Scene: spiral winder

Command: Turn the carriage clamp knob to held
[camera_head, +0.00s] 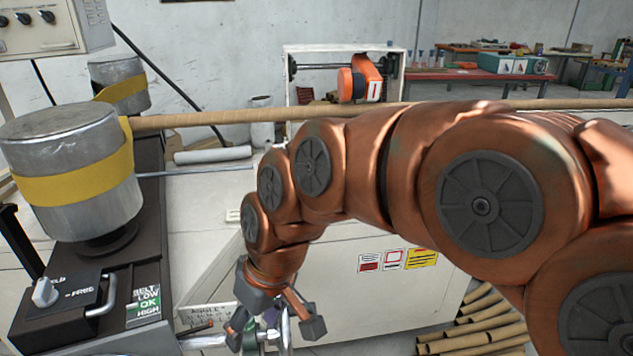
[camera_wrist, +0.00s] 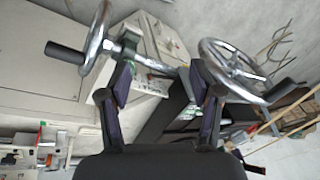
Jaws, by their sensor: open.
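The carriage clamp knob (camera_head: 45,292) is a pale grey lever-shaped knob on a dark plate at the lower left of the head view. HELD is printed above it and FREE to its right. I cannot tell for sure which word it points at. My gripper (camera_head: 275,326) hangs well to the right of the knob, fingers spread and pointing down, with nothing between them. In the wrist view my gripper (camera_wrist: 160,92) is also open and empty. I cannot make out the knob there.
A chrome handwheel (camera_wrist: 97,40) and a second handwheel (camera_wrist: 230,70) lie beyond my fingers. A metal handle (camera_head: 101,305) and a belt gauge (camera_head: 144,305) stand right of the knob. A steel drum with a yellow belt (camera_head: 75,180) rises behind it. Cardboard tubes (camera_head: 475,325) lie at lower right.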

